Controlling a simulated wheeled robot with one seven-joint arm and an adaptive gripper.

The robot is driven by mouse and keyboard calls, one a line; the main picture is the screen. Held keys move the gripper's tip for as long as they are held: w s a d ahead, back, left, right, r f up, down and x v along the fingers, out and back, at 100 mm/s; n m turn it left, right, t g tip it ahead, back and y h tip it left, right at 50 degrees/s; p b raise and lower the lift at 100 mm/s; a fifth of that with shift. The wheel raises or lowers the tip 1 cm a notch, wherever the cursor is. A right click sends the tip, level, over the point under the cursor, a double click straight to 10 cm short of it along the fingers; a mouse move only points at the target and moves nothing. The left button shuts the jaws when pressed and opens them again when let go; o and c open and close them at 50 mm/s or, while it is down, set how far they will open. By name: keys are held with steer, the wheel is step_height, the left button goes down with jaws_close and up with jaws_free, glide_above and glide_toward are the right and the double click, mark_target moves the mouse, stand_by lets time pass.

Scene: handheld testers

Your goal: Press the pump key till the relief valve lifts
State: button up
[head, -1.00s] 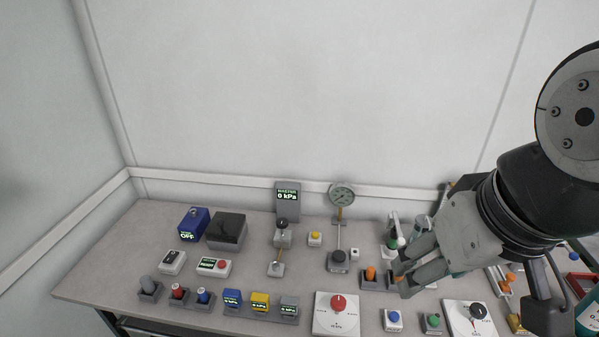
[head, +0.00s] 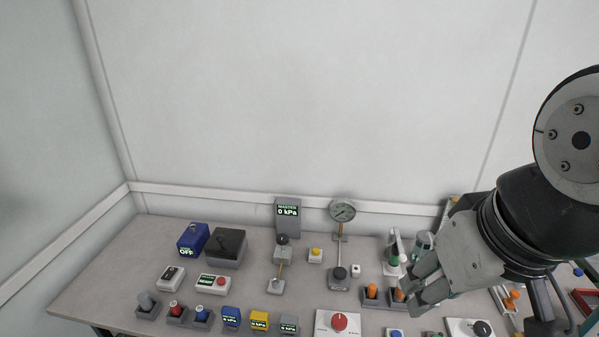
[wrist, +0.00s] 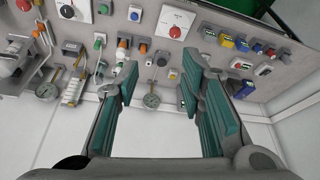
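No key in view carries a label I can read as pump. Candidates are a yellow button (head: 316,254), a white button (head: 356,270) and a blue button (head: 394,334). The master display (head: 288,211) reads 0 kPa. A round dial gauge (head: 342,210) stands on a thin stem; it also shows in the wrist view (wrist: 151,100). I cannot tell which fitting is the relief valve. My gripper (head: 415,296) hangs over the right of the bench, beside the orange plugs (head: 371,291). In the wrist view its fingers (wrist: 160,84) are apart with nothing between them.
A red dial (head: 339,321) on a white plate stands at the front, and a black dial (head: 482,328) farther right. A green-topped fitting (head: 394,261) is close to my fingers. Blue, yellow and grey testers (head: 259,320) line the front left. Bare bench lies around the yellow button.

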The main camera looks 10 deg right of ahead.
jaws_close()
stand_by(1.0)
